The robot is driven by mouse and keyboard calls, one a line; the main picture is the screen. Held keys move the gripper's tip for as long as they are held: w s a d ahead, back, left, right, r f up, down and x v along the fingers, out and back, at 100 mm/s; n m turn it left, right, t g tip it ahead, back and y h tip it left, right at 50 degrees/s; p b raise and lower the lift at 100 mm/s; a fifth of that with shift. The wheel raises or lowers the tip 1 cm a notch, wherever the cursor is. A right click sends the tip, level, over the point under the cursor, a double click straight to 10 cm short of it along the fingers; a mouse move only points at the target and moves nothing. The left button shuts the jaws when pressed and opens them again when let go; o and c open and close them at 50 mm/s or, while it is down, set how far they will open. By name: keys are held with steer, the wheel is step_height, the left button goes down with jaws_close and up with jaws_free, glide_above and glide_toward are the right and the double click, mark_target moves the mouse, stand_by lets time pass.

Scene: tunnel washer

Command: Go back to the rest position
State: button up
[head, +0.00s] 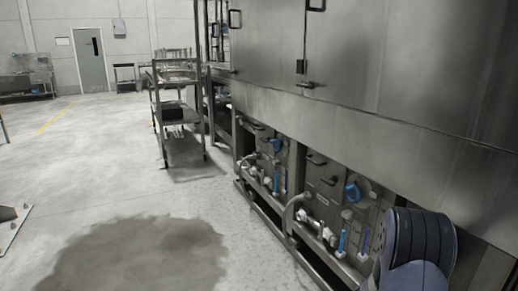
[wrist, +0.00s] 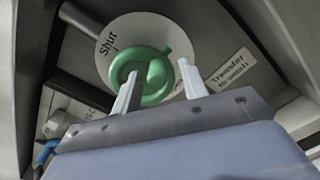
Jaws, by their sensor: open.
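My gripper (wrist: 160,69) shows in the wrist view with its two pale fingers apart. A green knob (wrist: 150,93) on a round white plate (wrist: 128,33) marked "Shut" lies just beyond and between the fingertips. I cannot tell whether the fingers touch it. In the head view my arm is at the lower right, close to the washer's lower front, and my gripper is hidden there.
The steel tunnel washer (head: 380,60) fills the right side, with blue valve handles (head: 353,191) and pipes along its base. A metal shelf cart (head: 178,110) stands farther back. A dark wet patch (head: 140,255) lies on otherwise open floor at left.

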step_height(320, 180, up, 2)
steer(key=n+p, duration=0.4)
steer(key=p, duration=0.2)
steer(key=shift+w+a+n+p, duration=0.1)
steer(key=shift+n+p, duration=0.25)
steer(key=shift+n, duration=0.05)
steer(key=shift+w+a+r+n+p, duration=0.2)
steer(key=shift+w+r+n+p, duration=0.15)
steer(key=shift+n+p, duration=2.05)
steer(key=shift+w+a+r+n+p, duration=0.2)
steer(key=shift+w+n+p, duration=0.3)
steer(key=shift+n+p, duration=1.9)
steer(key=shift+w+a+r+n+p, duration=0.15)
steer(key=shift+w+r+n+p, duration=0.25)
steer(key=shift+n+p, duration=1.95)
steer(key=shift+f+m+p, duration=0.1)
steer(key=shift+m+p, duration=0.15)
steer(key=shift+p, duration=0.1)
